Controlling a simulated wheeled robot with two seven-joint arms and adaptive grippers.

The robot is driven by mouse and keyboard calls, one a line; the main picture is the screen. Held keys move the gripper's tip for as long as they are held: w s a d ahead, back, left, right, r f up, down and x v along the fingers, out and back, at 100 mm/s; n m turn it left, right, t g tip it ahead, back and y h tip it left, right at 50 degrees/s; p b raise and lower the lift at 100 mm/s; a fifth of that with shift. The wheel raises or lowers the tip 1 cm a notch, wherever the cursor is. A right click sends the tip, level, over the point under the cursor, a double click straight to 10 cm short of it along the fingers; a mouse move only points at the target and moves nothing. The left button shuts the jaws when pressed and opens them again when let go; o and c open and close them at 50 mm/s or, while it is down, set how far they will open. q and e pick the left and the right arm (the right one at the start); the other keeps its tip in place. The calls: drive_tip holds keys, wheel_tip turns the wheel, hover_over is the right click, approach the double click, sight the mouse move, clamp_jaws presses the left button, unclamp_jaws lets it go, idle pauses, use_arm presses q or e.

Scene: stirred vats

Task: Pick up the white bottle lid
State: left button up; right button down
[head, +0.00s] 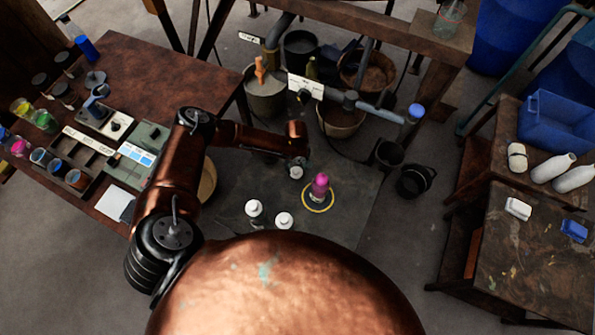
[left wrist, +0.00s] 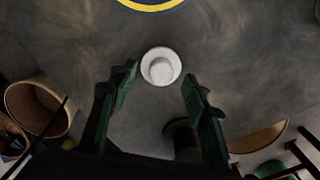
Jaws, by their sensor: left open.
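A white round lid (left wrist: 161,66) shows in the left wrist view, seen from above, with a smaller round top on a wider disc. In the head view a small white piece (head: 296,172) shows just below the end of my left arm; it seems to be the same thing. My left gripper (left wrist: 158,82) is open and empty, with one dark green finger on each side of the lid and apart from it. In the head view the fingers of my left gripper are hard to make out. My right gripper is not in view.
A magenta-topped bottle (head: 320,186) stands inside a yellow ring (head: 304,204). Two white-capped bottles (head: 254,208) (head: 284,221) stand nearby. Buckets (head: 341,118) and pipes are behind. A brown table (head: 135,70) is at left, a workbench (head: 530,255) at right.

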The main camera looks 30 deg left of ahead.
sight(296, 171)
use_arm(q)
wheel_tip(296, 171, down, 3)
drive_tip(key=shift+r+b, duration=0.2)
drive_tip(key=shift+b, duration=0.15)
drive_tip(key=shift+c, duration=1.3)
drive_tip(key=c, duration=0.7)
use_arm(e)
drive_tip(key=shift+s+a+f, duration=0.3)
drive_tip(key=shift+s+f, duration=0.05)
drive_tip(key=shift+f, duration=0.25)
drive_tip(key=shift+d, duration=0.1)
